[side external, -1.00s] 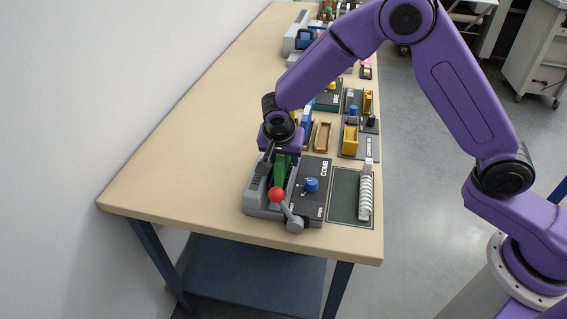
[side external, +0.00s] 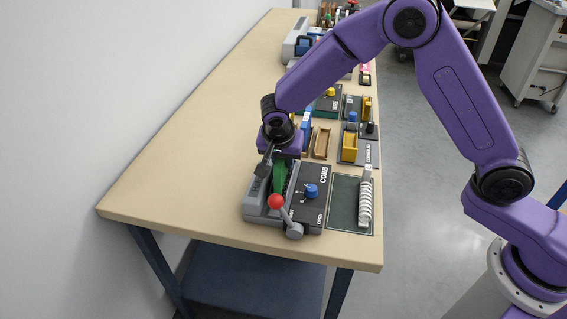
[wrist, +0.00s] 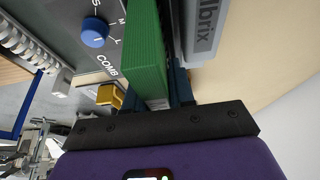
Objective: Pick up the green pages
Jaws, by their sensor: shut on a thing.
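The green pages (side external: 279,178) are a thick green block standing on edge at the grey and black comb binding machine (side external: 312,211). My gripper (side external: 270,164) is above the machine's left part and shut on the pages. In the wrist view the green pages (wrist: 146,50) run upward between the dark fingers of my gripper (wrist: 155,97), beside the machine's grey wall. I cannot tell whether the pages are clear of the machine. Their lower edge is hidden.
A red-knobbed lever (side external: 276,201) stands at the machine's near end, close to the pages. A blue dial (side external: 311,191) is on its black panel. A white comb spine (side external: 365,203) lies on a dark mat to the right. The left part of the table (side external: 180,160) is clear.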

